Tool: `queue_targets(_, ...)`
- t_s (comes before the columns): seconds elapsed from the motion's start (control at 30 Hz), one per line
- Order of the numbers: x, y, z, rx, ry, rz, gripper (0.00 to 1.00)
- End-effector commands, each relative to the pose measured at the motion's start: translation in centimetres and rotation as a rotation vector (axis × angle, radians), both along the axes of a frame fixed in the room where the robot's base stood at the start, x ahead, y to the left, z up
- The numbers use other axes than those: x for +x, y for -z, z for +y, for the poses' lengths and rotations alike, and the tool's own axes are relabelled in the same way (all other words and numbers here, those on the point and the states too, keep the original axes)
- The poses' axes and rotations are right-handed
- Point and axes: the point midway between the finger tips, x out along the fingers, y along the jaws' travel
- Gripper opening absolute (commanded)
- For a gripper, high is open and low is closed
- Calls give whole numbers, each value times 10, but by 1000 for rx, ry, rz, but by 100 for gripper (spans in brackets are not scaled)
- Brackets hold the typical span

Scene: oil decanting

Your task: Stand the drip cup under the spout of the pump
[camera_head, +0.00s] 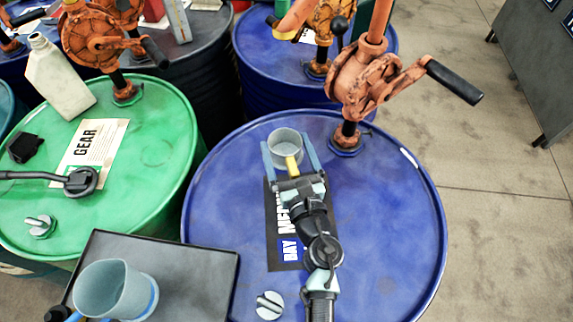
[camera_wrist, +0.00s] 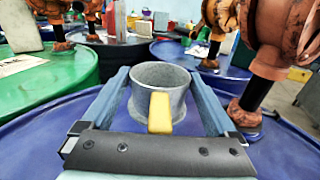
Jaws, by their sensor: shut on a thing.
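The drip cup (camera_head: 285,142) is a small grey metal cup with a yellow handle. My gripper (camera_head: 289,150) is shut on it, one blue-grey finger on each side. The cup is upright, over the far part of the blue drum's lid (camera_head: 385,225); I cannot tell whether it touches the lid. In the wrist view the cup (camera_wrist: 160,92) sits between the fingers, its handle towards me. The orange pump (camera_head: 362,80) stands on this drum to the right of the cup, with a black crank handle.
A green drum (camera_head: 150,190) at left carries a jug (camera_head: 58,80), a label sheet and another orange pump (camera_head: 95,40). A dark tray (camera_head: 205,270) with a blue-grey mug (camera_head: 105,290) is at front left. A bung cap (camera_head: 269,305) lies on the blue lid.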

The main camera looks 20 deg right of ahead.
Motion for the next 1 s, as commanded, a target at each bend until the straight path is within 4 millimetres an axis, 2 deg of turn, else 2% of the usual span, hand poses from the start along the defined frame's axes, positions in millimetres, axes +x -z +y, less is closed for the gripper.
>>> queue_targets(0.03, 0, 13, 0, 1, 1, -1, 16)
queue_targets(0.17, 1, 23, 1, 1, -2, -2, 16)
queue_targets(0.43, 0, 58, 0, 1, 0, -1, 16)
queue_targets(0.87, 0, 62, 0, -1, -1, -3, 16)
queue_targets(0.9, 0, 63, 0, -1, -1, -1, 95)
queue_targets(0.93, 0, 62, 0, -1, -1, -1, 100)
queue_targets(1.0, 0, 62, 0, -1, 0, -1, 100)
